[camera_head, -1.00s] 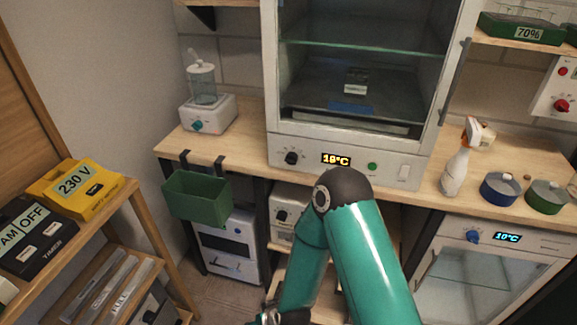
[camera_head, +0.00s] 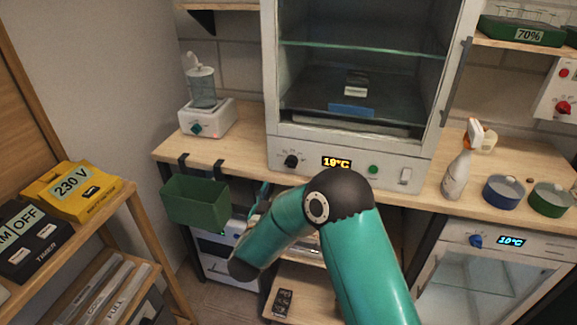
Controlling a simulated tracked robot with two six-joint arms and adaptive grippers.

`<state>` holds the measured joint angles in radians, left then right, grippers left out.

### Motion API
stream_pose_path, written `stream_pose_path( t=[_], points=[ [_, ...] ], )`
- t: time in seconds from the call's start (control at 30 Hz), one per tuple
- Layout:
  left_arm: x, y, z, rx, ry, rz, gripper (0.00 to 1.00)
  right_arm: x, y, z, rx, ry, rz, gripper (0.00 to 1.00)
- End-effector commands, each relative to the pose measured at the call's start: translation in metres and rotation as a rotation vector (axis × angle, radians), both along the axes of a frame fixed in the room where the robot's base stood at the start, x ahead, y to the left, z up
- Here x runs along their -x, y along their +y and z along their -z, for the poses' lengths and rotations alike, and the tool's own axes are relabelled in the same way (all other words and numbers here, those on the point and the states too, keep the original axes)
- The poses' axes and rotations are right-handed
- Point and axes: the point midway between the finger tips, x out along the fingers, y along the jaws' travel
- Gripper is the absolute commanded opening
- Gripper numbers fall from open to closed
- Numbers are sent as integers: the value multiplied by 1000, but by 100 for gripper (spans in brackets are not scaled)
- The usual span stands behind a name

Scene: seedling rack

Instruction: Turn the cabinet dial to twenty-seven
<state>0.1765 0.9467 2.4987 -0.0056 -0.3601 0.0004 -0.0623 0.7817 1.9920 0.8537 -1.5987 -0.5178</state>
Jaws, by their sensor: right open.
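The cabinet (camera_head: 278,70) stands on the bench with its dark, shelved interior showing. Its black dial (camera_head: 291,161) is at the left of the lower front panel. The amber display (camera_head: 336,162) beside it starts with 1 and ends in °C; its second digit is hard to read. My right arm reaches up from the bottom, with its elbow just below the panel. My right gripper (camera_head: 262,197) is open, small and mostly hidden behind the forearm, below and left of the dial and apart from it. My left gripper is not in view.
A green bin (camera_head: 196,203) hangs on the bench front, left of the arm. A white device (camera_head: 207,118) stands on the bench at left. A spray bottle (camera_head: 457,172), a blue dish (camera_head: 503,191) and a green dish (camera_head: 551,198) stand at right. The bench strip before the panel is clear.

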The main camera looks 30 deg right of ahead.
Motion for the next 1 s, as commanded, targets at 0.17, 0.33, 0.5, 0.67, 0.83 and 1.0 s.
stream_pose_path(
  t=[0.17, 0.33, 0.5, 0.67, 0.83, 1.0],
  points=[
    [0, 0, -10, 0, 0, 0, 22, -26, -32, -1, -1, 0, 4, 63],
    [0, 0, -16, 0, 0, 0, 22, -48, -59, -1, -1, 0, 3, 63],
    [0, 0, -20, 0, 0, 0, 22, -65, -77, 0, -1, 0, 0, 63],
    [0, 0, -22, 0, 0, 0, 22, -73, -86, 0, -2, 1, -1, 63],
    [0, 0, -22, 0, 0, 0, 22, -74, -88, 0, -1, 0, -1, 63],
    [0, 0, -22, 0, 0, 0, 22, -74, -88, 1, -1, 1, -1, 60]
  ],
)
